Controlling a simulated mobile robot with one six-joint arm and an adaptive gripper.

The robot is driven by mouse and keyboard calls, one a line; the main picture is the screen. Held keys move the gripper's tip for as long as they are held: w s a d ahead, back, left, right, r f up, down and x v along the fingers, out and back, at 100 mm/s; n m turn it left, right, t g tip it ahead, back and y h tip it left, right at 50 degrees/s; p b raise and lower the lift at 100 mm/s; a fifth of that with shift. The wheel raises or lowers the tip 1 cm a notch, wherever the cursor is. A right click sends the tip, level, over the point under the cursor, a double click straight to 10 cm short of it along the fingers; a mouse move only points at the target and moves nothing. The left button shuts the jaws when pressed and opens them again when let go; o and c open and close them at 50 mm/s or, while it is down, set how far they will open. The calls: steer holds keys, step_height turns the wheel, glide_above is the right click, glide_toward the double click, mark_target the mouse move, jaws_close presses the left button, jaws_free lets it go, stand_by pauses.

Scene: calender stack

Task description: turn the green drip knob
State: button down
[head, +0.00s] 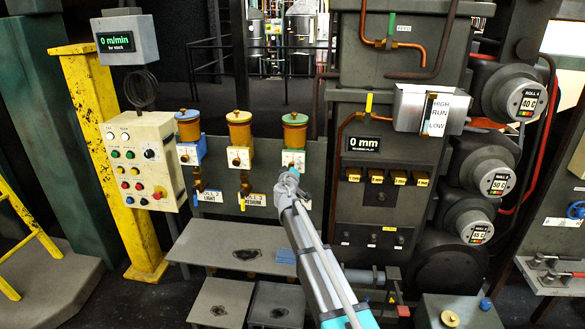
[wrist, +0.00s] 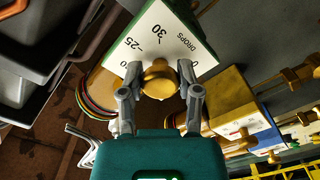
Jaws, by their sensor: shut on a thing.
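The green drip lubricator (head: 293,158) is the rightmost of three on the grey panel, under an orange-brown cup (head: 294,133). In the wrist view its white dial plate (wrist: 165,40) has a green edge and reads DROPS, with 25, 30 and 0 visible. A round brass knob (wrist: 160,84) stands out from the dial's lower part. My gripper (wrist: 159,76) has one finger on each side of the knob and is shut on it. In the head view my gripper (head: 288,180) hides the knob and the lower part of the lubricator.
The blue lubricator (head: 190,152) and yellow lubricator (head: 239,157) stand to the left on the same panel. A control box (head: 142,160) is further left. The dark roll stand (head: 380,190) is close on the right. Low grey platforms (head: 235,245) lie below.

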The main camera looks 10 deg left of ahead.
stand_by(0.5)
steer(key=shift+c, duration=1.5)
jaws_free()
steer(key=shift+s, duration=0.1)
steer(key=s, duration=1.1)
steer(key=shift+s+a, duration=0.15)
steer(key=shift+s, duration=0.25)
steer(key=s+d+f+m+g+h+p, duration=0.1)
steer(key=s+d+f+m+g+h, duration=0.2)
steer(key=d, duration=0.5)
steer(key=s+d+f+m+g+h+p, duration=0.1)
steer(key=s+d+f+m+g, duration=0.2)
steer(key=d, duration=0.5)
steer(key=s+d+f+m+g+h+p, duration=0.1)
steer(key=s+d+f+m+g+h, duration=0.1)
steer(key=s+d+g, duration=0.45)
steer(key=s+d+f+g+y+p, duration=0.1)
steer(key=s+d+f+g+y, duration=0.1)
steer(key=s, duration=0.6)
steer(key=s+d+f+m+g+y+p, duration=0.1)
steer(key=s+d+f+g+y, duration=0.2)
steer(key=s, duration=0.6)
steer(key=shift+s+y+p, duration=0.2)
steer(key=shift+y+p, duration=0.15)
steer(key=shift+y, duration=0.45)
